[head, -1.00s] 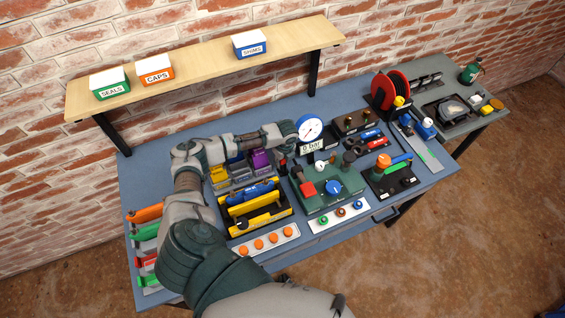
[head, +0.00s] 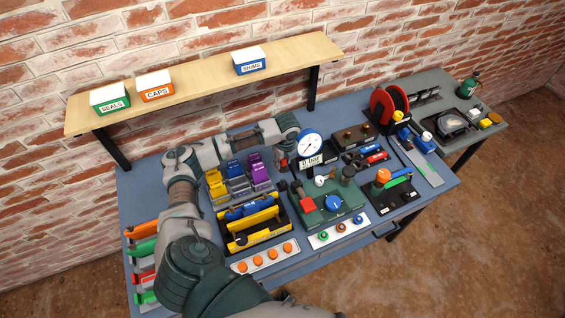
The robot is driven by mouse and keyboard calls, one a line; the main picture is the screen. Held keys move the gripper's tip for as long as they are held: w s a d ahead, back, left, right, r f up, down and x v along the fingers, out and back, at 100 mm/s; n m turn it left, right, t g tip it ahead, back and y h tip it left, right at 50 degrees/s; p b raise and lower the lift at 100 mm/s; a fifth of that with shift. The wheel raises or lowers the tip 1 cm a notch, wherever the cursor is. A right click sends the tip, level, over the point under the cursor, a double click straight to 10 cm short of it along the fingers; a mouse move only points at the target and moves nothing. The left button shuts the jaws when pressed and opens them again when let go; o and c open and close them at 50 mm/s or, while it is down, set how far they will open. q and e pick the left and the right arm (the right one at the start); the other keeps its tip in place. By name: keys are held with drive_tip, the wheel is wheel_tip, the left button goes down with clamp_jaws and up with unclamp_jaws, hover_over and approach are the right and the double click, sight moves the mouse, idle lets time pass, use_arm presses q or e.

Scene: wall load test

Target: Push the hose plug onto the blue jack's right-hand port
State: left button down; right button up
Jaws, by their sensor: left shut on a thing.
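The blue jack (head: 235,170) stands between a yellow jack (head: 216,184) and a purple jack (head: 257,169) on the bench, left of centre. Its ports are too small to make out. My left arm reaches across behind the jacks. My left gripper (head: 284,162) points down just right of the purple jack and left of the pressure gauge. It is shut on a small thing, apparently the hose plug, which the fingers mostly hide. It is apart from the blue jack. My right gripper is not in view.
The pressure gauge (head: 310,146) and a green pump base (head: 328,205) stand close to the right of my gripper. A yellow tray (head: 262,230) lies in front of the jacks. A wooden shelf (head: 200,78) runs above the bench's back edge.

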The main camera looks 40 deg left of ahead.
use_arm(q)
drive_tip(key=s+d+r+p, duration=0.1)
drive_tip(key=s+r+p, duration=0.4)
drive_tip(key=p, duration=0.4)
drive_tip(key=y, duration=0.1)
hover_over(265, 194)
drive_tip(key=shift+f, duration=0.75)
drive_tip(key=shift+w+f, duration=0.1)
drive_tip(key=shift+f, duration=0.4)
drive_tip(key=shift+f, duration=0.15)
drive_tip(key=shift+x, duration=0.85)
